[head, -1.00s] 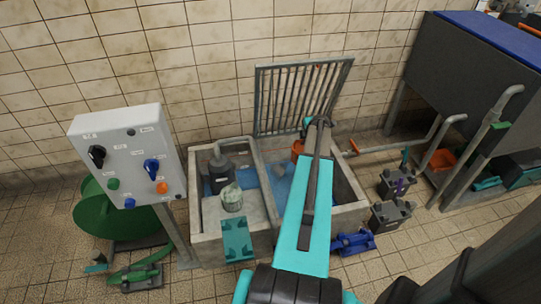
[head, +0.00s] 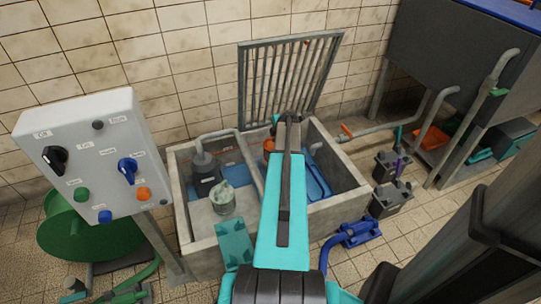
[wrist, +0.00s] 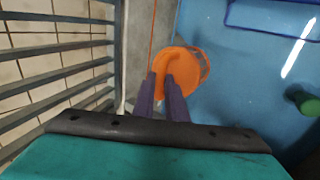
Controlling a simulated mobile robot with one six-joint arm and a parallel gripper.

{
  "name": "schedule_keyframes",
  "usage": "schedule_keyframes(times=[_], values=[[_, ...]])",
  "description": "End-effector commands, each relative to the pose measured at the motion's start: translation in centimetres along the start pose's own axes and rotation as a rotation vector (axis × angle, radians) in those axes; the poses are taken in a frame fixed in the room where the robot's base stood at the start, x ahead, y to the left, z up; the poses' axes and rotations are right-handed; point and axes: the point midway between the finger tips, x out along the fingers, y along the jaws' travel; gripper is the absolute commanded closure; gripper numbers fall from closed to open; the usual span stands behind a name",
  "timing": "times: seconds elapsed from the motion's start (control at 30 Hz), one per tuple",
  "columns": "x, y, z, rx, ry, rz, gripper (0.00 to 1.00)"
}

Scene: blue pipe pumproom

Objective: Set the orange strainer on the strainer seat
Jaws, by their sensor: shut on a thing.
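The orange strainer (wrist: 183,62) shows in the wrist view as a round orange piece with a mesh-like rim at its right, over blue water. My gripper (wrist: 160,76) has its two purple fingers shut on its near side. In the head view a small part of the strainer (head: 268,146) shows just left of my arm, over the concrete basin; my arm hides the rest and the fingers. I cannot make out the strainer seat for certain in either view.
The concrete basin (head: 346,200) holds blue water, a dark pump (head: 205,178) and a pale green lump (head: 222,199). A barred grate (head: 255,90) stands upright behind it. A control panel (head: 90,160) is at left; grey-black units (head: 390,203) stand at right.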

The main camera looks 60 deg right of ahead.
Motion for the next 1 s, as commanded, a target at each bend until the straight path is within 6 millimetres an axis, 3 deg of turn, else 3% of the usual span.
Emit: schedule_keyframes(times=[0.03,0.5,1.0], values=[[1.2,-0.8,0.0,0.0,0.0,0.001,1.0],[6.4,-4.3,0.0,0.0,0.0,0.001,1.0],[7.4,-5.1,0.0,0.0,0.0,0.001,1.0]])
